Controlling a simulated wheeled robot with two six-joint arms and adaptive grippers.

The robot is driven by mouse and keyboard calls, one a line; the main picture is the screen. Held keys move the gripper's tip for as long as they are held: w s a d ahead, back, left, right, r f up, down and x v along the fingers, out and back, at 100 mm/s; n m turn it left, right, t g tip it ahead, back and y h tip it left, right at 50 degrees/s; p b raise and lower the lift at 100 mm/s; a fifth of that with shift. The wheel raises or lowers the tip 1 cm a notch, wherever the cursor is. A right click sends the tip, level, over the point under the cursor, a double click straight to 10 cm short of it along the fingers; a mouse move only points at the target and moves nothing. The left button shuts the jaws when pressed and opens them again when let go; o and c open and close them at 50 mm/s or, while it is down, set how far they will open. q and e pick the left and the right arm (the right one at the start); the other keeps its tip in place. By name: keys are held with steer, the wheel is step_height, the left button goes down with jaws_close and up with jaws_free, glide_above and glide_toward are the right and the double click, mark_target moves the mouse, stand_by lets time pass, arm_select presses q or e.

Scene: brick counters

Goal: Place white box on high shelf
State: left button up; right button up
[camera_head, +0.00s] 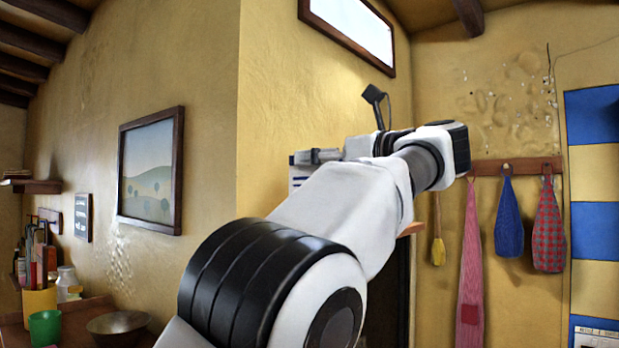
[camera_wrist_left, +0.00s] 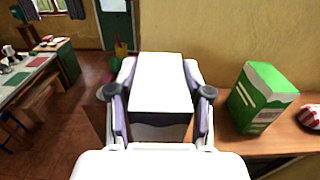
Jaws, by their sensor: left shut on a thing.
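The white box (camera_wrist_left: 161,82) fills the middle of the left wrist view, with a pale top face and a dark wavy band on its near side. My left gripper (camera_wrist_left: 160,100) is shut on it, one finger on each side. A wooden shelf (camera_wrist_left: 262,143) runs along the yellow wall to the right of the box; whether the box touches it I cannot tell. In the head view my left gripper (camera_head: 318,156) is small and partly behind my white arm. A pale thing with blue marks shows beside it; I cannot tell if this is the box. My right gripper is not in view.
A green box (camera_wrist_left: 260,97) and a red-and-white striped thing (camera_wrist_left: 311,116) stand on the shelf. In the head view a framed picture (camera_head: 150,170) hangs at left, cloths (camera_head: 473,270) hang at right, and a green cup (camera_head: 45,328) stands low at left.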

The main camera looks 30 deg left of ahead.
arm_select(q)
steer(key=w+a+f+p, duration=0.1)
steer(key=w+a, duration=0.1)
steer(key=w+a+f+p, duration=0.3)
steer(key=w+a+f, duration=0.1)
steer(key=shift+w+a+p, duration=0.15)
steer(key=shift+w+p, duration=0.25)
steer(key=o, duration=1.2)
steer(key=shift+r, duration=0.15)
steer(key=shift+d, duration=0.2)
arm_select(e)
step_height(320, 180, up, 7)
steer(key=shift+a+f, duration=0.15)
arm_select(q)
steer(key=shift+r, duration=0.15)
steer(key=d+b, duration=0.1)
steer(key=d, duration=0.3)
steer(key=d+b, duration=0.1)
steer(key=d, duration=0.1)
steer(key=shift+s+f+b, duration=0.25)
steer(key=shift+f+b, duration=0.05)
steer(key=shift+b, duration=0.05)
steer(key=d, duration=0.5)
steer(key=shift+s+d+r+b, duration=0.25)
steer(key=shift+d+r+b, duration=0.05)
steer(key=shift+d, duration=0.05)
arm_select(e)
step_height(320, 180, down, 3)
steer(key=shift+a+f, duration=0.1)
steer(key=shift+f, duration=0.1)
